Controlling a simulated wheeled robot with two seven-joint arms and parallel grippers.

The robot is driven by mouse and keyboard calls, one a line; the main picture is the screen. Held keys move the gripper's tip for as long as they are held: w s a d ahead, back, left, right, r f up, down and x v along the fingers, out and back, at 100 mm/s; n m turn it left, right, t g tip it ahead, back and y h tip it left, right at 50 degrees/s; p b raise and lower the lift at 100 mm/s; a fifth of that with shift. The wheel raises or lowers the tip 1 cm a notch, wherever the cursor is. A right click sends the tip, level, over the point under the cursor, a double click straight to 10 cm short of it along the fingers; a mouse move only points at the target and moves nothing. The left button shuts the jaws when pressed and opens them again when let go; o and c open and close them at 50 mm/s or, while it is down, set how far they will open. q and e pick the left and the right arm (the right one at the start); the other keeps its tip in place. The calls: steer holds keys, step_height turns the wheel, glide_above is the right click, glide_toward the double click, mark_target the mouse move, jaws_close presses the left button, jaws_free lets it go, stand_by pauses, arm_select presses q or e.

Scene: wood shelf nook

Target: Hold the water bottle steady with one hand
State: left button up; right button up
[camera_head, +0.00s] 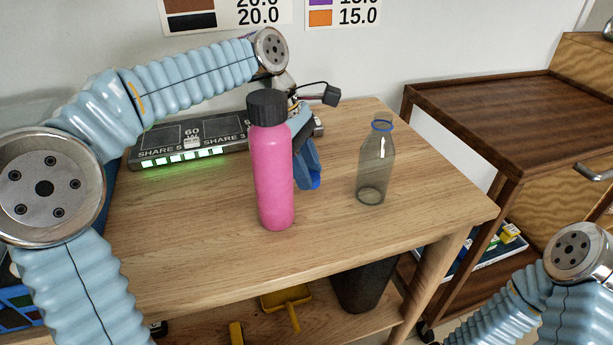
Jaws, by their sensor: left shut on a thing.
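A pink water bottle (273,178) with a black cap stands upright on the wooden table (200,265). My left arm reaches in from the left and curves behind the bottle. My left gripper (308,172), with blue fingers, is at the bottle's right rear side and is shut on it. The bottle hides part of the gripper and its contact. My right arm shows at the lower right, and its gripper is out of the frame.
A clear grey bottle (376,165) with a blue rim stands to the right on the table. A black charging station (190,140) with green lights lies at the back. A dark wood cart (500,115) stands at the right. The table's front is clear.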

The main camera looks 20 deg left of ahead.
arm_select(q)
step_height(320, 180, up, 16)
steer(key=shift+f, duration=0.2)
stand_by(0.6)
